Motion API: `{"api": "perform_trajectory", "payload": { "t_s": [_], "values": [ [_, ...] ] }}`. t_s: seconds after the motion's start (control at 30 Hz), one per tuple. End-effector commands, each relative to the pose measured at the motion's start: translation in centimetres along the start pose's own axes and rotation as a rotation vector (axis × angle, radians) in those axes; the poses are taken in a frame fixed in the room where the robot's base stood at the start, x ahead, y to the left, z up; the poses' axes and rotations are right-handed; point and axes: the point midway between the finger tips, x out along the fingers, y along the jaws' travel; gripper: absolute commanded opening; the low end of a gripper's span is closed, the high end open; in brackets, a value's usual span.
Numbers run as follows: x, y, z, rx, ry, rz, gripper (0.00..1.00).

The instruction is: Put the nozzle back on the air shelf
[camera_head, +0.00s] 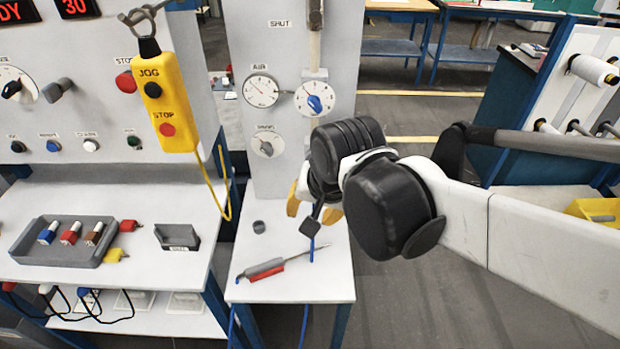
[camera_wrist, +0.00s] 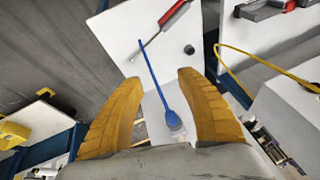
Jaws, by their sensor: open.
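My gripper (camera_head: 312,212) is above the right part of the small white air shelf (camera_head: 325,285). In the wrist view its two yellow fingers (camera_wrist: 160,82) are spread apart. A slim blue piece (camera_wrist: 155,75), probably the nozzle, shows between them, with a rounded blue-grey end (camera_wrist: 173,120) near me. In the head view its blue stem (camera_head: 311,250) shows below a dark block under the gripper, and its lower end appears at the shelf top. I cannot tell whether the fingers touch it. A grey-and-red tool (camera_head: 266,270) with a thin metal tip lies on the shelf.
A small dark cylinder (camera_head: 259,227) stands on the shelf. The panel behind carries the air gauge (camera_head: 261,91) and a blue-knobbed valve (camera_head: 315,103). A yellow jog pendant (camera_head: 168,105) hangs at left. A grey tray (camera_head: 65,258) lies on the left bench.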

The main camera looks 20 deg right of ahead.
Motion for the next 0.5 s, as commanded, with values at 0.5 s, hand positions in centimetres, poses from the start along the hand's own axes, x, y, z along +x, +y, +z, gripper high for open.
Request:
{"api": "perform_trajectory", "payload": {
  "t_s": [0.5],
  "values": [
    [-4.0,4.2,1.4,-0.526,0.209,-0.02,0.44]
  ]
}}
